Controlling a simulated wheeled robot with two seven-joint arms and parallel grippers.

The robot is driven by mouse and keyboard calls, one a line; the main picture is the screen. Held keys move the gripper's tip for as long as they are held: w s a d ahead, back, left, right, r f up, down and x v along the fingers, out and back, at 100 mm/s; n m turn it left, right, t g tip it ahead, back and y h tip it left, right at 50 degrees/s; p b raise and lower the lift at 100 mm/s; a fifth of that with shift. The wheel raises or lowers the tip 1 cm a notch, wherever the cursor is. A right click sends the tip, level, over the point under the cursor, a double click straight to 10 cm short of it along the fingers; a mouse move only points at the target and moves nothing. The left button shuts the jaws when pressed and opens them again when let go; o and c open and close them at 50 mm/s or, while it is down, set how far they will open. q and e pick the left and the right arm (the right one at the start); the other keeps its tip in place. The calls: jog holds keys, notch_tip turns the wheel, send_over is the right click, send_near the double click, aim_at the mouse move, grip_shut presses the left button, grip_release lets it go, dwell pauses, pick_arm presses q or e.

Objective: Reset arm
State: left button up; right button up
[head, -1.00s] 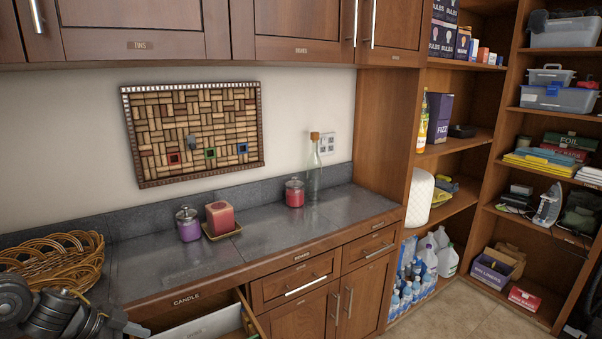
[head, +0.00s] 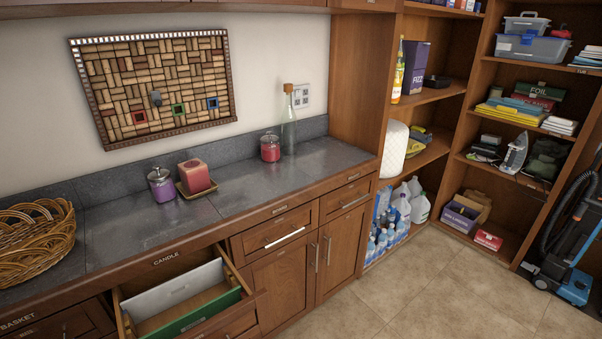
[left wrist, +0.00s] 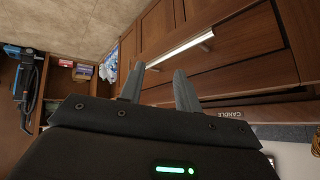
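My left gripper (left wrist: 158,88) shows in the left wrist view with its two grey fingers apart and nothing between them. It faces the wooden drawer fronts and a metal bar handle (left wrist: 180,48). Neither gripper shows in the head view now, and my right gripper is in no current view. In the head view, packs of bottled water (head: 383,232) stand on the floor-level shelf, with larger white jugs (head: 403,203) beside them.
The candle drawer (head: 185,295) stands open at the lower left. A wicker basket (head: 35,240), candles (head: 196,177) and a glass bottle (head: 288,125) stand on the counter. A blue vacuum cleaner (head: 562,272) stands at the right. The tiled floor (head: 430,290) is clear.

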pick_arm(q)
jog(key=s+a+f+n+g+y, duration=0.1)
jog(key=s+f+n+g, duration=0.3)
jog(key=s, duration=0.9)
notch_tip(320, 180, down, 26)
jog(key=s+m+g, duration=0.1)
jog(key=g, duration=0.1)
jog(key=s+a+f+g, duration=0.1)
jog(key=s+a+f, duration=0.2)
jog(key=s+f, duration=1.1)
jog(key=shift+s+a+f, duration=0.15)
jog(key=shift+s+f, duration=0.25)
jog(key=shift+s, duration=0.7)
